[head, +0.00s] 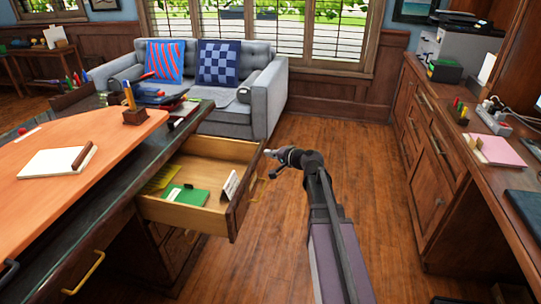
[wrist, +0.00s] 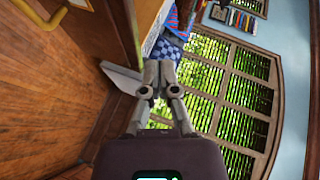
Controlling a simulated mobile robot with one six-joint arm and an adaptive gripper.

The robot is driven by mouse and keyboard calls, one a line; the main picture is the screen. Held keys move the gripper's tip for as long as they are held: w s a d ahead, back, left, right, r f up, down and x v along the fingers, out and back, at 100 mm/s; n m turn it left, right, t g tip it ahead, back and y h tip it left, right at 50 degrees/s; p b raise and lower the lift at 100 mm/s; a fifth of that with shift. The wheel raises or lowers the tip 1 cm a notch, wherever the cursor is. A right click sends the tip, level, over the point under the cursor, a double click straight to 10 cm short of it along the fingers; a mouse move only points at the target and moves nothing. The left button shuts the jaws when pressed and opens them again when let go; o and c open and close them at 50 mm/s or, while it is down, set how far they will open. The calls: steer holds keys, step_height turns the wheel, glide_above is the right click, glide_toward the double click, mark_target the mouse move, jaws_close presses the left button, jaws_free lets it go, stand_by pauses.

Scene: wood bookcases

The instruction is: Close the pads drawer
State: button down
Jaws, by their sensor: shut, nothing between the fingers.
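The pads drawer (head: 187,213) is pulled out from the dark desk on the left in the head view. My gripper (head: 270,153) is shut and empty, just beyond the far right corner of the drawer front. Whether it touches the front cannot be told. In the wrist view, the shut fingers (wrist: 160,68) hold nothing.
The desk top holds an orange mat (head: 90,142), a notepad (head: 58,162) and a pen holder (head: 134,113). A grey sofa (head: 262,100) stands at the back. A wooden counter (head: 445,190) lines the right. The wood floor (head: 330,150) between is clear.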

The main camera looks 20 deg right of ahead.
steer(key=w+d+f+m+t+h+b, duration=0.1)
steer(key=w+d+f+m+t+b, duration=0.1)
steer(key=d+b, duration=0.3)
steer(key=w+d+f+m+t+h+b, duration=0.2)
steer(key=w+d+f+m+t+b, duration=0.1)
steer(key=d+f+m+b, duration=0.1)
steer(key=d+f+b, duration=0.1)
steer(key=d+b, duration=0.1)
steer(key=shift+d+f+b, duration=0.15)
steer(key=shift+f+b, duration=0.15)
steer(key=shift+b, duration=0.05)
steer(key=shift+w, duration=0.15)
steer(key=a+x, duration=0.2)
steer(key=x, duration=1)
steer(key=shift+a, duration=0.45)
